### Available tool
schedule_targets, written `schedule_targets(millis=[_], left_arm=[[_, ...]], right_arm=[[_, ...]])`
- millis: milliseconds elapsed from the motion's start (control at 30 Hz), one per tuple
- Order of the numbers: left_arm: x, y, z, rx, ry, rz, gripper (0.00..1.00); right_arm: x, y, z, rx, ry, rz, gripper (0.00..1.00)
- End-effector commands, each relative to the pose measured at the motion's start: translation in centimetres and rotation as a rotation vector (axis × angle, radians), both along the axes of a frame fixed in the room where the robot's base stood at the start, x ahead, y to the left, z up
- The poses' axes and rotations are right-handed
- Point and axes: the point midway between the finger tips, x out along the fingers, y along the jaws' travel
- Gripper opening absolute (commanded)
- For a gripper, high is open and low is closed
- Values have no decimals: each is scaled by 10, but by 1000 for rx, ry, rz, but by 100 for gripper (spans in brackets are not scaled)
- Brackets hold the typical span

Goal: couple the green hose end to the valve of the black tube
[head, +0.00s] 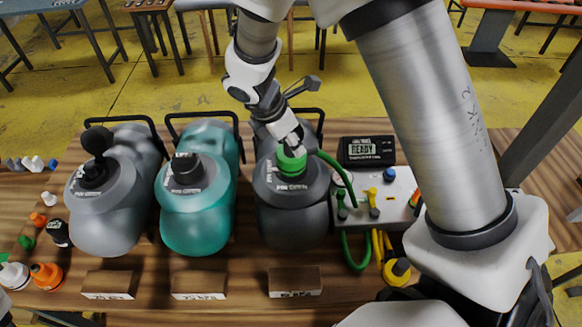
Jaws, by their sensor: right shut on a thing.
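The black tube (290,215) is the dark rounded body at the right of a row of three. My right gripper (292,140) is shut on the green hose end (292,160), directly over the black tube's top. The green end sits at the valve and hides it. It looks in contact, but I cannot tell whether it is locked on. The green hose (338,170) curves right and down from it to the grey pump box (398,185). My left gripper is not in view.
A teal tube (197,215) and a grey tube (105,220) stand left, with black valve tops. A display reading READY (368,150) stands behind the box. A yellow hose end (397,270) lies at the front. Small caps lie at far left. Labelled blocks line the front.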

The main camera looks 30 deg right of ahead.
Motion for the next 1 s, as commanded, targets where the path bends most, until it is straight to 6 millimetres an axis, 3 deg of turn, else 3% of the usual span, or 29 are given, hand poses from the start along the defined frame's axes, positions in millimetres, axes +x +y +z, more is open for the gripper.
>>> schedule_targets(millis=[1000], left_arm=[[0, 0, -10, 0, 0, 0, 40]], right_arm=[[0, 0, -16, 0, 0, 1, 0]])
